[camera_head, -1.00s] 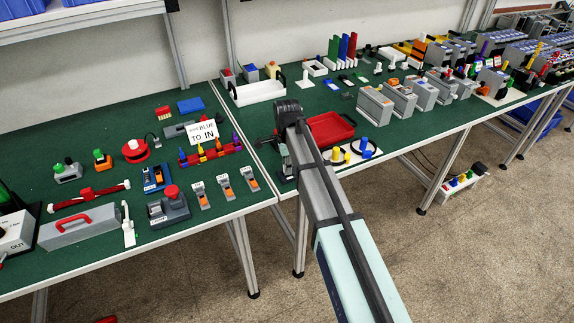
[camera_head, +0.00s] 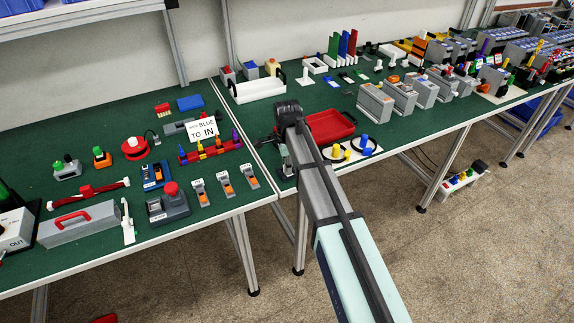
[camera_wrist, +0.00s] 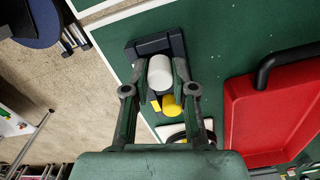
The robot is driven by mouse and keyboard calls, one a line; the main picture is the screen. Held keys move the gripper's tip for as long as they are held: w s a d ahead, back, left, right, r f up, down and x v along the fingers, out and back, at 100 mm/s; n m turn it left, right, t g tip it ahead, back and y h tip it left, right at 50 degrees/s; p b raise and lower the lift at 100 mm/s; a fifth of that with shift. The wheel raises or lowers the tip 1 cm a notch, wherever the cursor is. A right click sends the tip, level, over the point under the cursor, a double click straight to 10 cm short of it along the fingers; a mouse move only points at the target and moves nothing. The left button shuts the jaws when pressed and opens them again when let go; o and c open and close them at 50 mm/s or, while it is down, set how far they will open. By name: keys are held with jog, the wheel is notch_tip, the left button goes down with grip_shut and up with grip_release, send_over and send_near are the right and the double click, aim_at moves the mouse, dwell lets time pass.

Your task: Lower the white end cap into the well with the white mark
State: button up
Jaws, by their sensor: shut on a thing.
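The white end cap (camera_wrist: 160,72) is a white cylinder between the fingers of my gripper (camera_wrist: 161,90) in the wrist view. My gripper is shut on it. A dark block (camera_wrist: 143,48) lies behind and below the cap. A yellow round piece (camera_wrist: 170,104) shows just below the cap, beside a small yellow mark (camera_wrist: 155,106). The well with the white mark cannot be made out, and I cannot tell whether the cap is above a well or partly in one. In the head view my arm hides the cap, and my gripper (camera_head: 286,160) shows only in part.
A red tray (camera_wrist: 232,120) with a black handle lies close to the right of my gripper. A white plate with a yellow knob (camera_head: 336,151) and a blue knob (camera_head: 365,140) is near the table's front edge. A bench gap runs left of my gripper.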

jog(key=o, duration=0.9)
jog(key=shift+c, duration=0.2)
jog(key=shift+r, duration=0.1)
notch_tip(320, 180, up, 12)
jog(key=s+d+f+n+g+h, duration=0.1)
jog(key=s+d+f+n, duration=0.2)
jog(key=s+d+f, duration=0.55)
jog(key=s+d+f+n+g+h, duration=0.15)
jog(key=s+f+n, duration=0.35)
jog(key=f, duration=0.9)
jog(key=s+d+f+n+g, duration=0.2)
jog(key=s+d+f, duration=0.5)
jog(key=f, duration=0.5)
jog(key=s+d+f+n, duration=0.1)
jog(key=s+f, duration=0.4)
jog(key=s, duration=0.5)
jog(key=s+d+f+n+g+y, duration=0.1)
jog(key=s+f, duration=0.3)
jog(key=s, duration=0.6)
jog(key=s+d+f+n+g+y, duration=0.1)
jog(key=s+f+n, duration=0.2)
jog(key=s, duration=0.8)
notch_tip(320, 180, down, 3)
jog(key=shift+r, duration=0.15)
